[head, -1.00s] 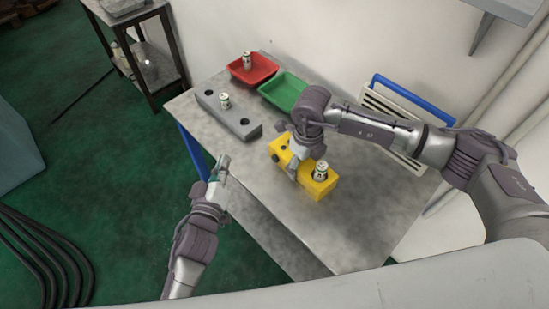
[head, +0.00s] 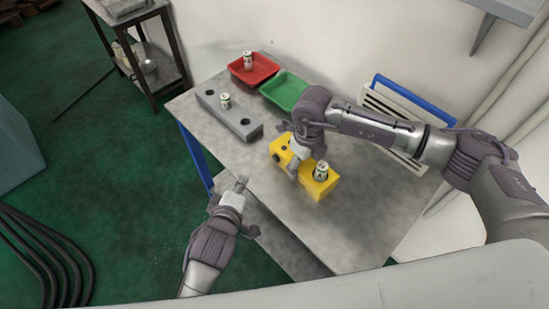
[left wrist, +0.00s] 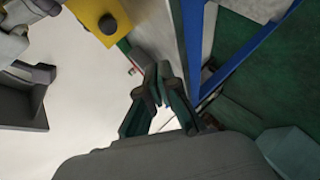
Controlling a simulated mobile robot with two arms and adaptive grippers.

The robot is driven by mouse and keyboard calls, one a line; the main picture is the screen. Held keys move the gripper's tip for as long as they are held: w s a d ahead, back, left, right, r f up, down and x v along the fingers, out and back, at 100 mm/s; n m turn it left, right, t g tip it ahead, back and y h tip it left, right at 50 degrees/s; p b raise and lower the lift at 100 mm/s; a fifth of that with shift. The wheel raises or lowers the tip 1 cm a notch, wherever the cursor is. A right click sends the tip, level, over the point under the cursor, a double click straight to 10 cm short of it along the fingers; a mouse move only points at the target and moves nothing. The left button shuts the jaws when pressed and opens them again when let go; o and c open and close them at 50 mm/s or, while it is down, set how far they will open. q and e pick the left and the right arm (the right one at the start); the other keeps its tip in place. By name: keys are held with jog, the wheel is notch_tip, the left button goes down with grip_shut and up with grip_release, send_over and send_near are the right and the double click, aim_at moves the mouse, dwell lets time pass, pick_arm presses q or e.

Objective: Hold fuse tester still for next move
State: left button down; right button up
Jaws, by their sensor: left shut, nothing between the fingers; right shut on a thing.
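The yellow fuse tester (head: 314,189) lies on the table, with a fuse (head: 321,171) standing in it near its right end and a dark round spot on its left part. It also shows at the top of the left wrist view (left wrist: 88,12), with a dark round knob. My right gripper (head: 294,168) comes down over the tester's middle and is shut on it; the arm hides part of its top. My left gripper (head: 242,183) is shut and empty near the table's left edge, apart from the tester. Its closed fingers show in the left wrist view (left wrist: 153,90).
A grey block (head: 240,124) with holes holds another fuse (head: 225,101). Behind it are a red tray (head: 266,72) with a fuse (head: 248,60) and an empty green tray (head: 283,92). The table's (head: 265,215) front part is clear.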

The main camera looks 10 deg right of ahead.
aim_at(265, 175)
pick_arm(q)
jog(key=w+d, duration=0.1)
jog(key=d, duration=0.1)
jog(key=w+d, duration=0.1)
jog(key=d, duration=0.1)
jog(key=w+d, duration=0.2)
jog(key=shift+d, duration=0.1)
jog(key=shift+d, duration=0.15)
dwell(1.3)
jog(key=shift+w+d, duration=0.2)
jog(key=shift+d, duration=0.05)
jog(key=shift+w+d, duration=0.1)
dwell(0.5)
